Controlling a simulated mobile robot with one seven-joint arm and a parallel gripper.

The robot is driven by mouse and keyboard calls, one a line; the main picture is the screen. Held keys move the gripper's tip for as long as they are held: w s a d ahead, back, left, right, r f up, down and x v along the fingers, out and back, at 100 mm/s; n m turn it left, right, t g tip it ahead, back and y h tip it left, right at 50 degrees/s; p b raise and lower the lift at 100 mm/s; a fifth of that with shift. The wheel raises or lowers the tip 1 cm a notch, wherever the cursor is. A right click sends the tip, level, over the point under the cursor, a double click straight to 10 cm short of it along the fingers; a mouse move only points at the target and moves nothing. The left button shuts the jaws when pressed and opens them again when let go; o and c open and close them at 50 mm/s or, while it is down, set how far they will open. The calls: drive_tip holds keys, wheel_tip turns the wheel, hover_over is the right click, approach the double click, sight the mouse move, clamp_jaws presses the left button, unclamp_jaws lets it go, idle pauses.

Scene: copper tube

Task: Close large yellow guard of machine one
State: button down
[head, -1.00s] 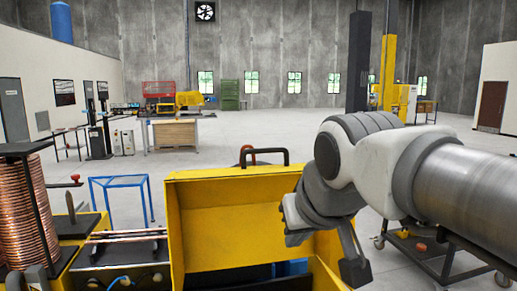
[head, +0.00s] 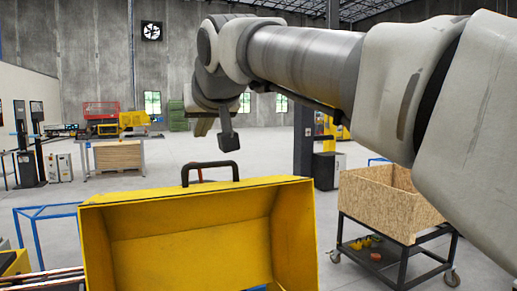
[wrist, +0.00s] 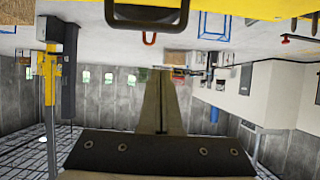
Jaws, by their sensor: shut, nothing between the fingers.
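The large yellow guard (head: 190,240) stands open in the lower middle of the head view, its hollow inner side facing me. A dark handle (head: 210,166) rises from its top edge. My gripper (head: 228,141) hangs above the handle and slightly right of it, apart from it in the picture; how far beyond or short of it is hard to tell. The fingers are shut and empty. In the upside-down wrist view, the closed fingers (wrist: 160,85) point toward the handle (wrist: 148,18) and a strip of the guard's yellow edge (wrist: 235,4) at the top. The machine's lower part is mostly out of view.
A wooden crate (head: 385,200) on a black wheeled cart stands right of the guard. A blue frame table (head: 45,222) is at the left. Copper tubes (head: 45,280) lie at the lower left. Open floor (head: 110,190) lies behind the guard. My arm crosses the upper right.

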sight(198, 164)
drive_tip(key=w+f, duration=0.1)
drive_tip(key=w+a+f+p, duration=0.1)
drive_tip(key=w+f, duration=0.1)
drive_tip(key=w+a+f+p, duration=0.1)
drive_tip(key=f, duration=0.1)
drive_tip(key=shift+w+a+f, duration=0.2)
drive_tip(key=shift+w+f, duration=0.05)
drive_tip(key=shift+w, duration=0.15)
drive_tip(key=shift+s+d+f, duration=0.2)
drive_tip(key=shift+s+f, duration=0.1)
drive_tip(key=shift+s, duration=0.1)
drive_tip(key=shift+f, duration=0.15)
